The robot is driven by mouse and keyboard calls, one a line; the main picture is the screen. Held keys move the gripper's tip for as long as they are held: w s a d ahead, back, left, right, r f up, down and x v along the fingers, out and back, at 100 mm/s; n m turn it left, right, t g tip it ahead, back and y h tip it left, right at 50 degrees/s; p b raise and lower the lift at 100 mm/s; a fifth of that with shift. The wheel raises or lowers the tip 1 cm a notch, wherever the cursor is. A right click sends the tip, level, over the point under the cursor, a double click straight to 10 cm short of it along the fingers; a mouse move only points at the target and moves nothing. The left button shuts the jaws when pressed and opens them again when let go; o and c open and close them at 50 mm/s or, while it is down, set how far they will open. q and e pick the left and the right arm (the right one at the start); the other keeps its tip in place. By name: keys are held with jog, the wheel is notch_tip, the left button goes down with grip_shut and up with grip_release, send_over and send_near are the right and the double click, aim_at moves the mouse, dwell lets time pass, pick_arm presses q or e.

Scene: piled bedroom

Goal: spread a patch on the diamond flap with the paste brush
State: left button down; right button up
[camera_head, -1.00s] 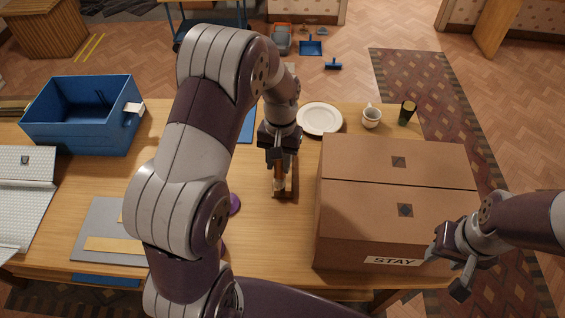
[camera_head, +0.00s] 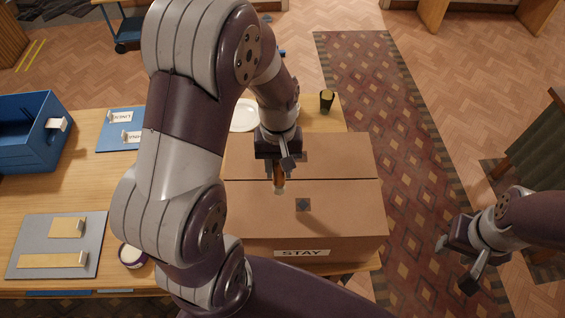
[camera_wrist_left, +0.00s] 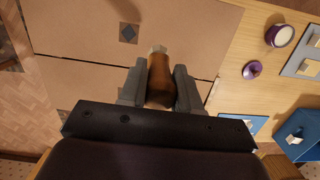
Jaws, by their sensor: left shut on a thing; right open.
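The cardboard box (camera_head: 350,222), labelled STAY, stands at the table's right end. A dark diamond (camera_head: 303,204) marks its near flap, and it also shows in the left wrist view (camera_wrist_left: 128,33). The far flap's mark is hidden by my arm in the head view. My left gripper (camera_head: 279,164) is shut on the paste brush (camera_head: 279,182), over the box near the flap seam. The brush (camera_wrist_left: 160,80) has a brown body and pale tip; whether it touches the cardboard cannot be told. My right gripper (camera_head: 457,266) is open and empty, right of the box.
An open purple jar with white contents (camera_head: 132,256) stands left of my arm. Its purple lid (camera_wrist_left: 252,69) lies nearby. A grey board (camera_head: 50,232) with tan strips, a blue bin (camera_head: 30,150), a plate (camera_head: 243,116) and a dark cup (camera_head: 327,100) share the table.

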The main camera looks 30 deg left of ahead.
pick_arm(q)
jog(key=f+b, duration=0.2)
jog(key=d+f, duration=0.1)
jog(key=f, duration=0.1)
jog(key=shift+w+d+b, duration=0.1)
jog(key=shift+w+b, duration=0.25)
jog(key=shift+b, duration=0.05)
jog(key=w+d+p, duration=0.2)
jog(key=w+d, duration=0.3)
jog(key=d, duration=0.4)
jog(key=shift+d, duration=0.15)
pick_arm(e)
jog(key=shift+w+d+f, duration=0.25)
jog(key=shift+d+f, duration=0.1)
jog(key=shift+d, duration=0.05)
pick_arm(q)
jog(key=shift+s, duration=0.1)
jog(key=shift+f, duration=0.8)
jog(key=shift+f, duration=0.2)
pick_arm(e)
jog(key=shift+f, duration=0.15)
